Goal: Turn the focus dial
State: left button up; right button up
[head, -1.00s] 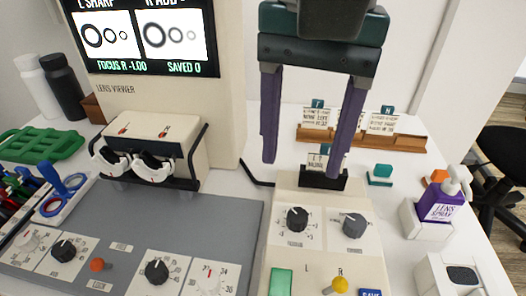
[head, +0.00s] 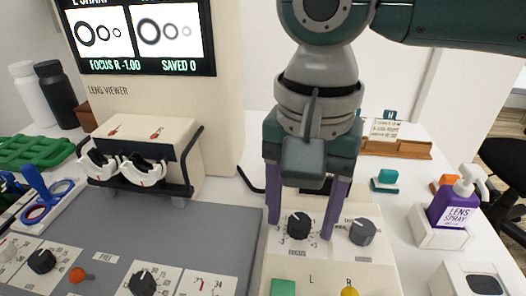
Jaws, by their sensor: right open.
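The focus dial (head: 297,225) is a black knob with a white pointer line, on a white scale plate of the cream control box. My right gripper (head: 300,229) is open, pointing down, with one purple finger to the left of the dial and one to its right. Gaps show between the fingers and the knob; I cannot tell how deep the fingertips reach. The lens viewer screen (head: 140,36) shows ring pictures and reads "FOCUS R -1.00" and "SAVED 0". My left gripper is not in view.
A second dark dial (head: 362,232) sits close to the right finger. The lens spray bottle (head: 455,207) stands at the right. A grey mat with other dials lies left.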

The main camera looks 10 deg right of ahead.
grip_shut()
dwell(0.4)
jog(key=shift+r, duration=0.1)
jog(key=shift+p, duration=0.4)
jog(key=n+p, duration=0.1)
jog(key=p, duration=0.3)
jog(key=n+p, duration=0.1)
jog(key=p, duration=0.3)
jog(key=shift+s+a+r+p, duration=0.1)
jog(key=shift+r+p, duration=0.2)
jog(key=shift+p, duration=0.05)
jog(key=shift+f+n+p, duration=0.2)
jog(key=shift+n+p, duration=0.3)
jog(key=shift+n, duration=0.4)
jog(key=shift+f+n+p, duration=0.15)
jog(key=shift+n+p, duration=0.45)
jog(key=shift+n, duration=1.7)
